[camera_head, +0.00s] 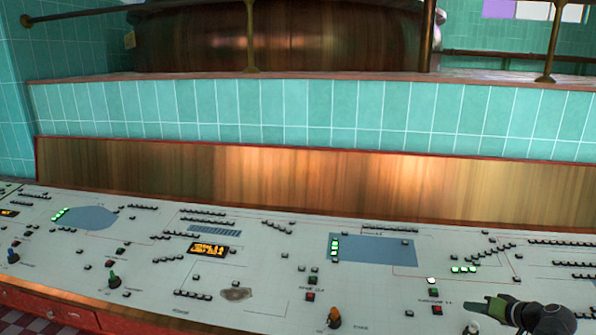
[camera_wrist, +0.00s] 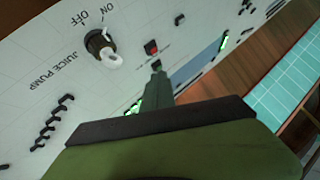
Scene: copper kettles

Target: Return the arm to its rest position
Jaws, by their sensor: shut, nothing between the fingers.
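My gripper (camera_head: 488,308) is at the lower right in the head view, low over the control panel (camera_head: 275,262), with its green fingers pointing left. In the wrist view my gripper (camera_wrist: 157,66) shows its fingers together and empty, reaching over the panel. A dark round knob with a pale handle (camera_wrist: 102,46) stands left of the fingertips, apart from them. It is labelled JUICE PUMP, with ON and OFF marks. A small red button (camera_wrist: 151,47) lies just beyond the fingertips. I cannot tell whether the fingers touch the panel.
The panel holds an orange knob (camera_head: 334,317), a green knob (camera_head: 114,280), a blue knob (camera_head: 13,256) and an orange display (camera_head: 208,250). A copper backboard (camera_head: 260,180) rises behind it. Above are a teal tiled wall (camera_head: 300,112), railing posts and a large copper vessel (camera_head: 280,35).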

